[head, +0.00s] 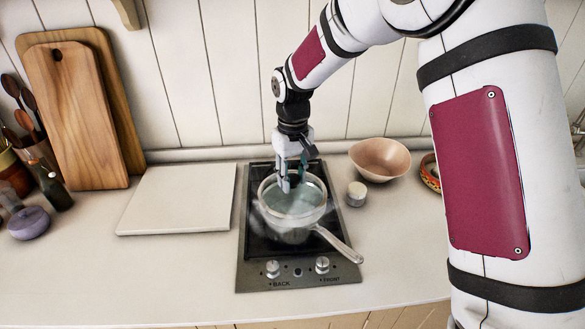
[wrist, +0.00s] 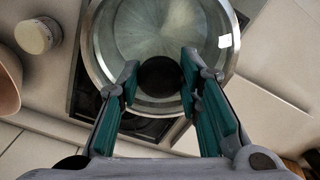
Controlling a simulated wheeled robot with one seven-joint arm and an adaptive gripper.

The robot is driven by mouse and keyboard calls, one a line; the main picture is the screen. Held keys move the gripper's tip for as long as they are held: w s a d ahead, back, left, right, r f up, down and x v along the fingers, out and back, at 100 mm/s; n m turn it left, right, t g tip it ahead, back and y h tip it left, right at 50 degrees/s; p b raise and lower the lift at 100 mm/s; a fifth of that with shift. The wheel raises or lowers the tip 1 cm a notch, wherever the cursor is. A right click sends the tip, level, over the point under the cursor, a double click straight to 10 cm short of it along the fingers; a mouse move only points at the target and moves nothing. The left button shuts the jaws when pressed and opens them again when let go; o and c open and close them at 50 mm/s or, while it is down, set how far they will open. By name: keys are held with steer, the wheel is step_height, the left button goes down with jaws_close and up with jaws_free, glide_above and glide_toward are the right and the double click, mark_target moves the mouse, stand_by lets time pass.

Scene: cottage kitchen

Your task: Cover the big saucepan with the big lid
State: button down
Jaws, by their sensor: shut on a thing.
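My gripper (head: 287,186) points down over the hob. It is shut on the dark round knob (wrist: 160,76) of the big lid (head: 308,200), a clear glass disc with a metal rim. The lid (wrist: 125,32) looks roughly level and lies over the mouth of the big saucepan (head: 289,236). The saucepan is silvery and stands on the hob, its long handle pointing to the front right. I cannot tell whether the lid rim touches the saucepan rim or hangs just above it. The lid covers most of the saucepan's inside.
The black hob (head: 257,247) has two front knobs. A pale board (head: 180,198) lies left. Wooden cutting boards (head: 75,115) lean on the wall. The front counter is clear.

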mark_target(293, 178)
steer(key=shift+f, duration=0.85)
steer(key=shift+s+f, duration=0.1)
steer(key=shift+f, duration=0.35)
stand_by(1.0)
steer(key=c, duration=1.4)
jaws_free()
steer(key=shift+r, duration=0.1)
steer(key=shift+r, duration=5.45)
